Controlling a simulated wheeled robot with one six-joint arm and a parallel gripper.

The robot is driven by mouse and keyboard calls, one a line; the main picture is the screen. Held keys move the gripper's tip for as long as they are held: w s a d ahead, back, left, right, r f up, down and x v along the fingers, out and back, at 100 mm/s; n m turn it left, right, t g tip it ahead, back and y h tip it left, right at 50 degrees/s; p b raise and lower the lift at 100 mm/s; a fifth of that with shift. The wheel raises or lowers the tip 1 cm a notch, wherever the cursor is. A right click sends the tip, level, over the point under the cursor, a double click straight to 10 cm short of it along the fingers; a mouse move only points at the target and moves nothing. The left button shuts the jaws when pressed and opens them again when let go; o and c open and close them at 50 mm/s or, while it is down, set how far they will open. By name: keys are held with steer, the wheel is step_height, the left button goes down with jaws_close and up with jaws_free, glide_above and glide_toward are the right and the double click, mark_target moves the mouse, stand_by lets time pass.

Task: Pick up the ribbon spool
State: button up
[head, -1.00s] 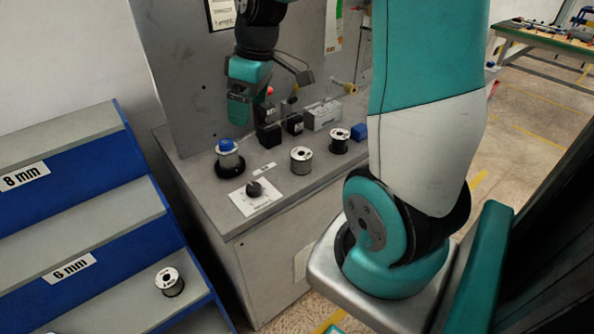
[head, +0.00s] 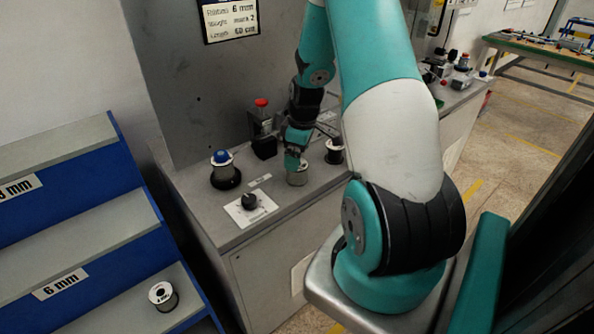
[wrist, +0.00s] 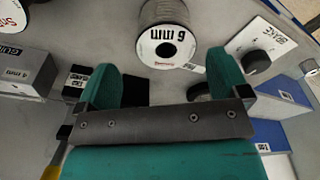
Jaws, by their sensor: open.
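A ribbon spool (head: 298,178) with a pale flange stands upright on the grey counter, partly hidden by my gripper in the head view. In the wrist view this spool (wrist: 166,45) shows a white end marked "6 mm" and a grey winding. My gripper (wrist: 164,77) is open, with its two green fingers apart. The spool lies just beyond the fingertips and roughly centred between them, and nothing is held. In the head view my gripper (head: 293,160) is right above and behind the spool. Whether a finger touches it cannot be told.
A dark spool (head: 334,154) stands close to the right. A blue-topped post (head: 224,170), a black dial (head: 249,202) on a white plate and a red-topped black device (head: 263,135) are nearby. Another spool (head: 163,296) sits on the blue shelf at left.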

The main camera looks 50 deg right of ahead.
mark_target(299, 178)
steer(key=f, duration=0.2)
steer(key=f+p, duration=0.1)
steer(key=f, duration=0.2)
steer(key=shift+a+f, duration=0.3)
steer(key=shift+a, duration=0.05)
steer(key=shift+c, duration=0.4)
steer(key=c, duration=1.1)
steer(key=shift+r, duration=0.1)
steer(key=shift+c, duration=0.5)
steer(key=shift+r, duration=0.1)
